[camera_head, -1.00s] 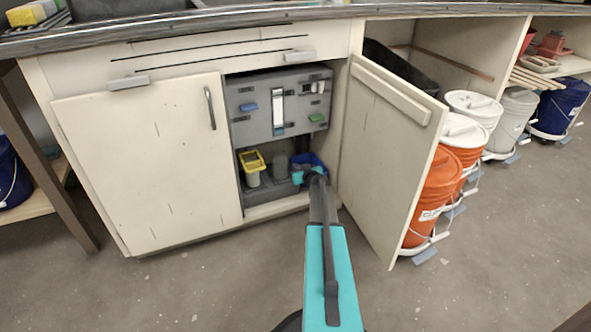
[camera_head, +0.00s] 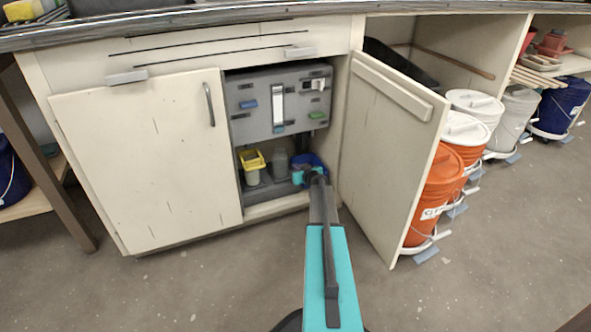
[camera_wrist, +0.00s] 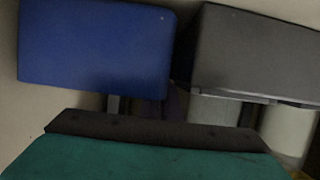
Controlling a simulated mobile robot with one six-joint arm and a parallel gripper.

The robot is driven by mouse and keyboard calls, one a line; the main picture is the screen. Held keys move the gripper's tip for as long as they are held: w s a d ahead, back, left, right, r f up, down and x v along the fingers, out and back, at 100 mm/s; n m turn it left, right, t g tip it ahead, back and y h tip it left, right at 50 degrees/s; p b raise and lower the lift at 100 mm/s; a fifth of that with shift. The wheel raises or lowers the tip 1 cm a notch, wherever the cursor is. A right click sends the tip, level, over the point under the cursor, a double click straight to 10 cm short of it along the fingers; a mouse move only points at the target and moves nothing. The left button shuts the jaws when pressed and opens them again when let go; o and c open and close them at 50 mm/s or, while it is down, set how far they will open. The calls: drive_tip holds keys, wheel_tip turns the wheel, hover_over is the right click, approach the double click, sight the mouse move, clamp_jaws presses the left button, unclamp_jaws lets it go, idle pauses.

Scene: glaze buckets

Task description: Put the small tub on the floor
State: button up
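A small blue tub (camera_head: 309,160) is low in the open cabinet, at the right end of the bottom shelf, largely hidden by my gripper. My gripper (camera_head: 307,175) reaches into the cabinet, right at this tub. In the wrist view, a blue surface (camera_wrist: 95,45), likely the tub, fills the upper left, above my gripper's dark front edge. The fingertips are hidden there, so I cannot tell whether they hold it. A yellow-rimmed tub (camera_head: 253,162) stands at the shelf's left, with a grey bottle (camera_head: 280,164) between the two.
A grey panel (camera_head: 258,103) with coloured tabs hangs above the shelf. The right cabinet door (camera_head: 385,155) stands open beside my arm; the left door (camera_head: 145,165) is shut. Orange buckets (camera_head: 433,200) stand right of the open door. The floor (camera_head: 210,290) in front is clear.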

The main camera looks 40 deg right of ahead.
drive_tip(key=shift+o, duration=0.9)
drive_tip(key=shift+r+p, duration=0.25)
drive_tip(key=shift+p, duration=0.15)
drive_tip(key=shift+r+p, duration=0.6)
drive_tip(key=shift+p, duration=0.5)
drive_tip(key=p+v, duration=0.1)
drive_tip(key=v, duration=1.1)
drive_tip(key=shift+f+p, duration=0.25)
drive_tip(key=shift+p, duration=0.1)
